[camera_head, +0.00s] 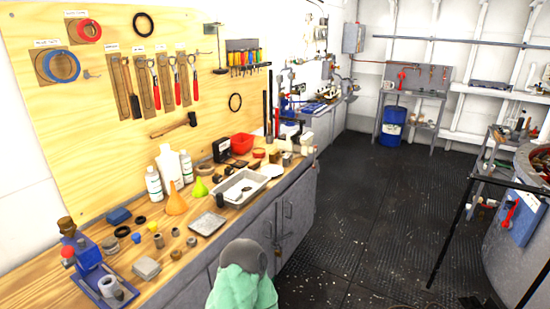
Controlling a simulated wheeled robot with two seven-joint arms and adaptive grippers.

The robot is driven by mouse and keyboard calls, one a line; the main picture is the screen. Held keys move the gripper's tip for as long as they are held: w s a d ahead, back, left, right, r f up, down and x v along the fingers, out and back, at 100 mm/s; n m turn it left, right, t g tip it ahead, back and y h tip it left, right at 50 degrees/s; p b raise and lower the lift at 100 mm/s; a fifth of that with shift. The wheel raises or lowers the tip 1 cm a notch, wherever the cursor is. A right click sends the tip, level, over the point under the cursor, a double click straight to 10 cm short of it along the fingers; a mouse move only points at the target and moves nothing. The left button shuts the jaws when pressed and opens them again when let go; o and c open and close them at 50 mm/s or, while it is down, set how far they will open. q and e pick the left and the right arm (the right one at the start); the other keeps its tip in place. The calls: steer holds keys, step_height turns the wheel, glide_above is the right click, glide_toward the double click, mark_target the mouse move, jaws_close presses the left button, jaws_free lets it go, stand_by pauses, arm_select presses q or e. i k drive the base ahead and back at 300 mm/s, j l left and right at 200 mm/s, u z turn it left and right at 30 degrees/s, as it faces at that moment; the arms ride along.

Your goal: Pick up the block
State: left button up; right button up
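A small blue block (118,215) lies on the wooden workbench near the pegboard, at the left. A pale grey box-shaped piece (146,268) lies nearer the front edge of the same bench. I cannot tell which of the two the task calls the block. Nothing holds either one. Neither of my grippers is recognisable in the head view.
The workbench (75,279) is crowded: a blue tool (88,257) at its left end, small rings, bottles, funnels and a metal tray (207,223). A mint-green cloth (243,290) hangs over a grey rounded thing in front. The dark deck (345,215) is open to the right.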

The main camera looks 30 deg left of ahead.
mark_target(274, 156)
steer(key=i+u, duration=0.1)
steer(key=u, duration=1.3)
steer(key=i+l+u, duration=0.4)
steer(key=l+u, duration=0.2)
steer(key=i+l+u, duration=0.15)
steer(key=l+u, duration=0.15)
steer(key=i+l+u, duration=0.1)
steer(key=l+u, duration=0.5)
steer(key=l, duration=0.15)
steer(key=i+l+u, duration=0.1)
steer(key=l+u, duration=0.2)
steer(key=l, duration=0.1)
